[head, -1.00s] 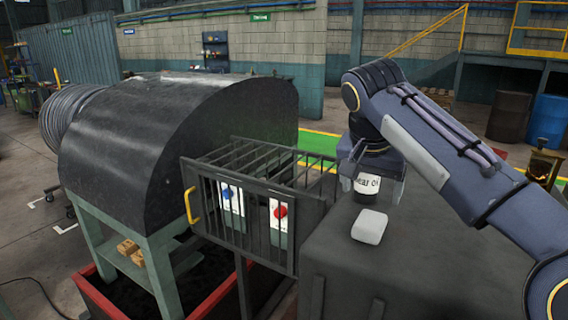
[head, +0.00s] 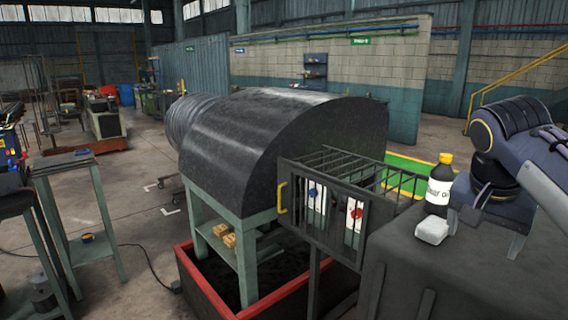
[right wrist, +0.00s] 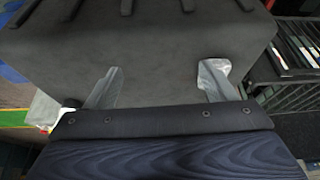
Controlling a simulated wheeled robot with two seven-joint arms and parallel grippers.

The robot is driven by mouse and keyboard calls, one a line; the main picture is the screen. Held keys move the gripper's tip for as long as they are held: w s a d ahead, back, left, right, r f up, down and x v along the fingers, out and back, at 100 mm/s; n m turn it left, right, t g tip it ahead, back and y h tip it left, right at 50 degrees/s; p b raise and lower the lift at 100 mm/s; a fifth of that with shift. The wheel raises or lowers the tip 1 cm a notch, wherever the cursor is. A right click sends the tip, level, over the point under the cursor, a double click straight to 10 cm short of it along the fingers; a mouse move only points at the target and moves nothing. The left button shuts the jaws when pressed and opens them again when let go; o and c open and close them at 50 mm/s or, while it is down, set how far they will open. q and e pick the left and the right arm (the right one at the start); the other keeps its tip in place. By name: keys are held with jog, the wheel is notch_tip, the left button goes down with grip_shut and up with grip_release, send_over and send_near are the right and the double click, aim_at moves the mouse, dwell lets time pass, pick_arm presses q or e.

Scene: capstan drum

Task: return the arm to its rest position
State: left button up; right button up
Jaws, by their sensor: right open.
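My right arm comes in from the right edge of the head view. Its gripper (head: 492,228) points down over the dark box (head: 405,275), to the right of the oil bottle. In the right wrist view the gripper (right wrist: 160,88) has its two grey fingers wide apart with nothing between them. The bottle (head: 438,187) is black with a yellow cap and a white label, and stands upright on the box. A white block (head: 432,231) lies in front of it. My left gripper is not in view.
A barred cage (head: 335,205) with a yellow handle, holding blue and red buttons, stands left of the box. The dark drum housing (head: 270,150) is behind it on a green stand over a red-rimmed tray (head: 290,303).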

jog(key=s+a+f+n+t+y, duration=0.1)
jog(key=s+a+f, duration=0.3)
jog(key=f, duration=0.4)
jog(key=s+a+f+n+y, duration=0.3)
jog(key=s+a+f+n, duration=0.1)
jog(key=s+f, duration=0.3)
jog(key=s+a+f+n+t+y, duration=0.1)
jog(key=s+a+f+n+y, duration=0.2)
jog(key=s+a+f, duration=0.2)
notch_tip(320, 180, down, 4)
jog(key=shift+s+a+r+t, duration=0.2)
jog(key=shift+s+t, duration=0.1)
jog(key=shift+s, duration=0.25)
